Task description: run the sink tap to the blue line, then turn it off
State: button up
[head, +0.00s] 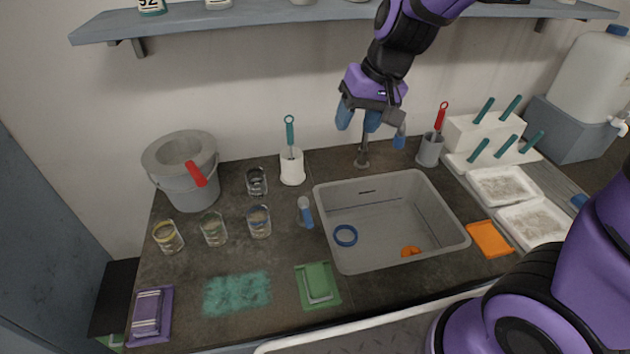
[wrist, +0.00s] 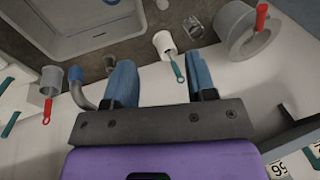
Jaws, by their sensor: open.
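In the wrist view the tap (wrist: 80,94) is a bent grey pipe with a blue end, just left of the left finger. My gripper (head: 357,126) is open and empty, its blue fingers high by the tap. A small blue-and-pale upright piece (head: 306,213) stands left of the sink. I cannot make out a blue line or whether water runs.
In the sink lie a blue ring (head: 346,236) and an orange piece (head: 411,251). A white brush holder (head: 292,168) and a grey cup (head: 430,150) flank the tap. Several glass beakers and a grey bucket (head: 190,190) stand left. A shelf (head: 270,14) runs above.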

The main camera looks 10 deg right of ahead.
jog(key=w+a+f+g, duration=0.1)
jog(key=w+a+f, duration=0.25)
jog(key=f, duration=0.55)
jog(key=h, duration=0.1)
send_near(308, 215)
jog(key=shift+m+g, duration=0.3)
jog(key=f, duration=0.3)
jog(key=a+f, duration=0.1)
jog(key=f, duration=0.5)
jog(key=shift+w+a+f, duration=0.15)
jog(key=shift+w+a, duration=0.1)
jog(key=shift+a, duration=0.1)
grip_shut()
